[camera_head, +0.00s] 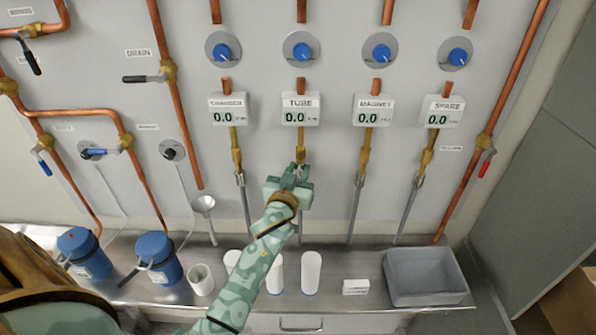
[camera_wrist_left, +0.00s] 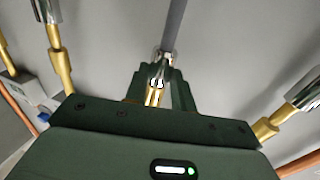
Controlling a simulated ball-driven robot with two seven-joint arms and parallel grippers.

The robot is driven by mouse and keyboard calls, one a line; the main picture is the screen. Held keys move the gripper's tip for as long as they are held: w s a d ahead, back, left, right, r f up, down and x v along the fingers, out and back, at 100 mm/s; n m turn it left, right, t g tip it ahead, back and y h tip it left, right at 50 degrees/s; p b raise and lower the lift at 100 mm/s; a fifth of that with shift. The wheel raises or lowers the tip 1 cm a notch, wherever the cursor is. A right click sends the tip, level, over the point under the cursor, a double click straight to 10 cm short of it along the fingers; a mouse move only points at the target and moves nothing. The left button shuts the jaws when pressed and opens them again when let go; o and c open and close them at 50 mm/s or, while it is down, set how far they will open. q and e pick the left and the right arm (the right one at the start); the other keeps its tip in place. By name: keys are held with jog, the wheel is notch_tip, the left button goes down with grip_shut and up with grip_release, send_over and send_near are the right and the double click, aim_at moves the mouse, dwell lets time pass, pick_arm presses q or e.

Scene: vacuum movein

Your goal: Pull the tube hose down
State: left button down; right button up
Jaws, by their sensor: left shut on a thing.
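The TUBE display box (camera_head: 300,109) reads 0.0 and hangs on the wall, with a brass outlet (camera_head: 300,147) below it. The grey tube hose (camera_head: 299,228) hangs under that outlet, partly hidden behind my arm. My left gripper (camera_head: 298,172) is at the hose's top joint. In the left wrist view, my left gripper (camera_wrist_left: 159,90) is shut around the hose's shiny metal end, where brass shows beside it. The grey tube hose (camera_wrist_left: 175,25) runs away from the fingers there. I cannot tell whether the metal end and brass are still joined. My right gripper is not in view.
Neighbouring hoses hang close by under the MAGNET box (camera_head: 375,110) and the SPARE box (camera_head: 444,111). A steel counter (camera_head: 340,316) below carries blue canisters (camera_head: 158,258), white cylinders (camera_head: 311,272) and a grey bin (camera_head: 425,276).

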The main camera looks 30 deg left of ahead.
pick_arm(q)
notch_tip(320, 180, down, 4)
jog(key=b, duration=0.3)
jog(key=shift+f, duration=0.1)
jog(key=c, duration=1.2)
grip_release()
jog(key=shift+o, duration=0.2)
jog(key=shift+w, duration=0.1)
